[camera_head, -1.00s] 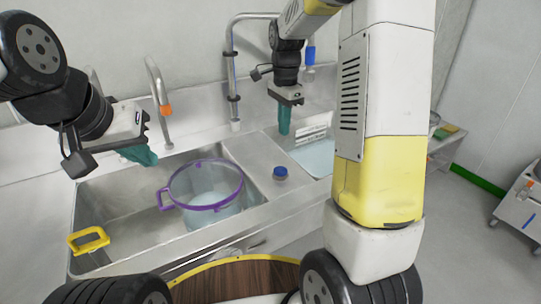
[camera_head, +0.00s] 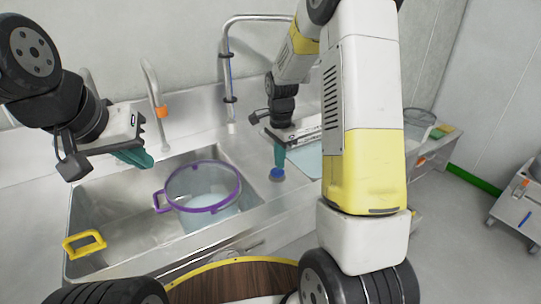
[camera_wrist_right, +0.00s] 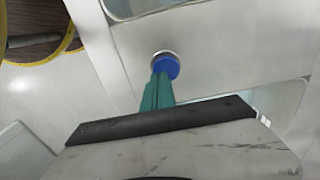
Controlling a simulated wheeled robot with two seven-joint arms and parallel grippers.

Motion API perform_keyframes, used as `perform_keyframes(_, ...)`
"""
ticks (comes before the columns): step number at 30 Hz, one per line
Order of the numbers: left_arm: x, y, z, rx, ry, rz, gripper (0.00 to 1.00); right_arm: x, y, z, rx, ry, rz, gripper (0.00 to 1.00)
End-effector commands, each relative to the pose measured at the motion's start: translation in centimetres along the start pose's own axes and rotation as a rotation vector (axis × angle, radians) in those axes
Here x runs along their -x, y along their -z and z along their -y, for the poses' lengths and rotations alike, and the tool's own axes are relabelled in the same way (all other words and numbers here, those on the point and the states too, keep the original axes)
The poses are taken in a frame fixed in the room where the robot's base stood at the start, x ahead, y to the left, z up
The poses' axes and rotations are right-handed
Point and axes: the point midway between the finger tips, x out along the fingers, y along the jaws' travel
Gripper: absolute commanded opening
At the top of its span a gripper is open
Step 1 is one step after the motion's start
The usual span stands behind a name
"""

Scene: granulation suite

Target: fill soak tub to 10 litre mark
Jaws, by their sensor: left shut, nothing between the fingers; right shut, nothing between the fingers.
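The soak tub (camera_head: 172,201) is a clear round vessel with a purple rim and side handle, standing in the left sink basin. Pale bluish content shows low inside it; its mark cannot be read. A bent metal tap (camera_head: 152,80) with an orange collar rises behind the basin. A blue round knob (camera_head: 277,175) sits on the sink deck right of the tub; it also shows in the right wrist view (camera_wrist_right: 166,65). My right gripper (camera_head: 279,163) is shut, its teal fingertips at the knob; contact is unclear. My left gripper (camera_head: 150,160) is shut and empty, over the basin's back left.
A yellow handled item (camera_head: 85,244) lies at the basin's front left. A tall pipe tap (camera_head: 226,70) stands behind the deck. A second basin (camera_head: 307,160) lies right of the knob, partly hidden by my arm. A cart (camera_head: 515,215) stands far right.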

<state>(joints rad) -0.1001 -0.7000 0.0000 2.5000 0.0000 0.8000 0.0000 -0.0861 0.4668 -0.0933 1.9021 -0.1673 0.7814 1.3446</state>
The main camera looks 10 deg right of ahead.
Motion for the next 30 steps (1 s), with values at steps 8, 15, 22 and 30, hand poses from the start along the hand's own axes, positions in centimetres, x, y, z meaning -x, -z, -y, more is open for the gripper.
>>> perform_keyframes(8,0.0,0.0,0.0,0.000,0.000,0.000,0.00,-2.2,0.0,0.0,-0.001,0.000,0.000,0.00)
perform_keyframes(15,0.0,0.0,0.0,0.000,0.000,0.000,0.00,-2.2,0.0,0.0,0.000,0.001,0.000,0.00)
perform_keyframes(22,0.0,0.0,0.0,0.000,0.000,0.000,0.00,-3.5,-0.1,0.0,0.001,-0.002,0.001,0.00)
perform_keyframes(30,0.0,0.0,0.0,0.000,0.000,0.000,0.00,-5.0,0.0,-0.2,0.000,-0.007,0.001,0.00)
